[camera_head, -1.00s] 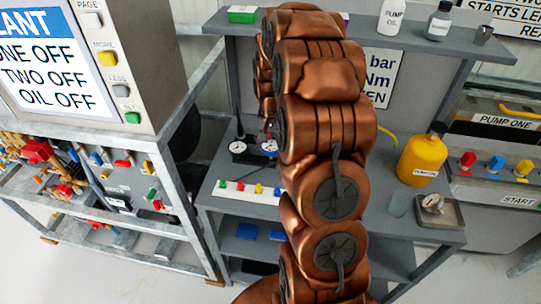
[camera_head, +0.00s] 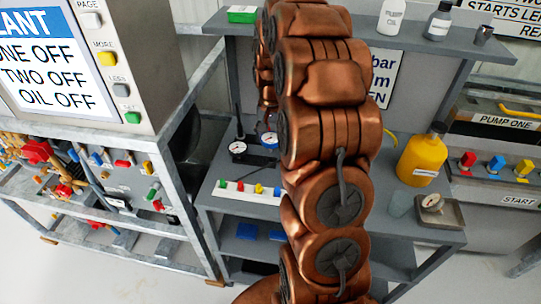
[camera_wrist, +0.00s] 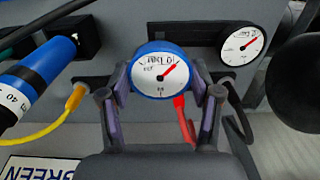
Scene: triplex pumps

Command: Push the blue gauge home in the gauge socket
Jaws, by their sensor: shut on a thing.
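The blue gauge (camera_wrist: 161,72) has a blue rim and a white dial with a red needle. It sits between the two fingers of my gripper (camera_wrist: 163,88) in the wrist view, and the fingers are shut on it. In the head view the blue gauge (camera_head: 269,140) shows just left of my copper arm, at the back of the grey bench. The gauge socket is hidden behind the gauge and fingers, so I cannot tell how deep the gauge sits.
A black-rimmed gauge (camera_wrist: 242,45) stands close right of my gripper. A blue cylinder (camera_wrist: 25,85) and a yellow lead (camera_wrist: 55,125) lie left; a red lead (camera_wrist: 182,115) hangs below the gauge. A yellow bottle (camera_head: 421,160) stands on the bench's right side.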

